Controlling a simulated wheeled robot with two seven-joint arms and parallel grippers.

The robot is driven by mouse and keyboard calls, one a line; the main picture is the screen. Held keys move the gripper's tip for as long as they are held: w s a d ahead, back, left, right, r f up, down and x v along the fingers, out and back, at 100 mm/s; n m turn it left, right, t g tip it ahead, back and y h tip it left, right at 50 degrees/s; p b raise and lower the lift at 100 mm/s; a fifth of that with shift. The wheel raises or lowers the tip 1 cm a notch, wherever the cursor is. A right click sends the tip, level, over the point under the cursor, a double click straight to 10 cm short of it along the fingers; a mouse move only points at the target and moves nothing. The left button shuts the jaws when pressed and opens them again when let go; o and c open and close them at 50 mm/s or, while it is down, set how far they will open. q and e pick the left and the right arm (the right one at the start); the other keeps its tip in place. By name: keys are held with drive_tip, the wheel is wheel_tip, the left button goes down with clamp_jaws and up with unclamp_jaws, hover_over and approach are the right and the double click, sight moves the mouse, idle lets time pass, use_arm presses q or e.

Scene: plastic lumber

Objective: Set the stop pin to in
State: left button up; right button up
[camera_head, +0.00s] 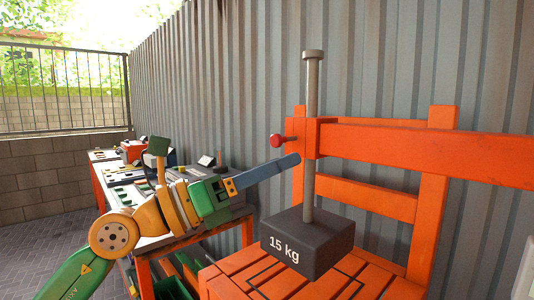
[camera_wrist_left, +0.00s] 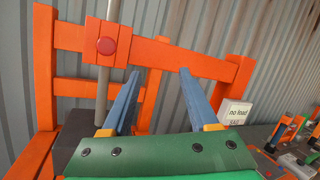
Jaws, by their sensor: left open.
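The stop pin (camera_head: 277,140) has a red round knob on a short stem, standing a little out from the left side of the orange clamp block (camera_head: 311,138). In the left wrist view the pin's knob (camera_wrist_left: 107,46) faces me on the block, up and left of my jaws. A grey upright rod (camera_head: 313,85) passes through the block and ends in a dark weight marked "15 kg" (camera_head: 327,246). My left gripper (camera_head: 296,158) is open and empty, its blue fingers just below the knob; they also show apart in the wrist view (camera_wrist_left: 160,73). My right gripper is not in view.
An orange beam (camera_head: 430,152) runs right from the block, in front of the orange back frame. The weight is over an orange slatted seat (camera_head: 224,282). A workbench (camera_head: 178,240) with several items stands left.

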sight(273, 140)
use_arm(q)
drive_tip(key=w+a+r+t+y, duration=0.2)
drive_tip(key=a+r+t+y, duration=0.1)
drive_tip(key=a+y, duration=0.3)
drive_tip(key=p+x, duration=0.4)
drive_tip(key=x, duration=0.2)
drive_tip(key=shift+w+d+r, duration=0.1)
drive_tip(key=shift+w, duration=0.35)
drive_tip(key=shift+w+d, duration=0.1)
drive_tip(key=shift+d, duration=0.1)
drive_tip(key=shift+a, duration=0.1)
drive_tip(key=shift+c, duration=1.3)
clamp_jaws()
